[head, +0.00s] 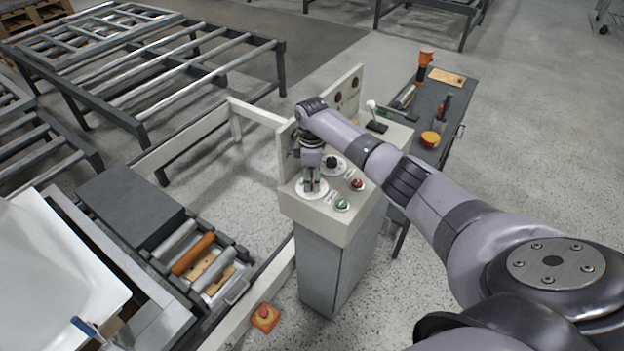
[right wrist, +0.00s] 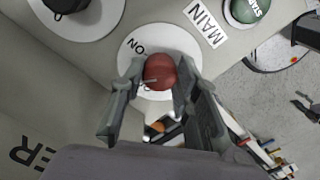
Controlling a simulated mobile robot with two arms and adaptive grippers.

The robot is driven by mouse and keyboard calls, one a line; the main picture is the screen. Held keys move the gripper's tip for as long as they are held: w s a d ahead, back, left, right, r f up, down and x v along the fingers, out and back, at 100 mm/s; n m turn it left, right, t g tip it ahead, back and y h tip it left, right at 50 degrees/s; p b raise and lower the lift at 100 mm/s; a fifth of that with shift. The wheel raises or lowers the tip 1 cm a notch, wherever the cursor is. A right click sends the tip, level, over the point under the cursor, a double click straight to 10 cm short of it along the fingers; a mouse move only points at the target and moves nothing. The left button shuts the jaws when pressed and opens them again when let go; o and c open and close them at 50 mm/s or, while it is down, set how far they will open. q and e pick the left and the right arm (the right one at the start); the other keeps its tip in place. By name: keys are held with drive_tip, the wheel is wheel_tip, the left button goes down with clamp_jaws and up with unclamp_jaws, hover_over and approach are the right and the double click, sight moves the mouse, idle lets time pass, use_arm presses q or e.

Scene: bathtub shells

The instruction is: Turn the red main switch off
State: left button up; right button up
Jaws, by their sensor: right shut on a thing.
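The red main switch (right wrist: 159,72) is a round red knob on a white disc with the letters ON beside it. A MAIN label (right wrist: 206,22) is next to the disc. In the head view my right gripper (head: 311,185) points down at the white disc (head: 314,195) on the control console and hides the knob. My left gripper is not in view.
The console (head: 325,222) also carries a black knob (head: 332,161), a red button (head: 357,184), a green button (head: 342,204) and an upright back panel (head: 347,92). A tool table (head: 428,105) stands behind it. A white bathtub shell (head: 50,270) lies at the left.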

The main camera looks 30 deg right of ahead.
sight(312, 181)
drive_tip(key=n, duration=0.6)
drive_tip(key=shift+w+r+b, duration=0.1)
drive_tip(key=shift+b, duration=0.3)
drive_tip(key=shift+n, duration=0.4)
drive_tip(key=o, duration=1.2)
drive_tip(key=shift+c, duration=0.2)
wheel_tip(312, 181, up, 12)
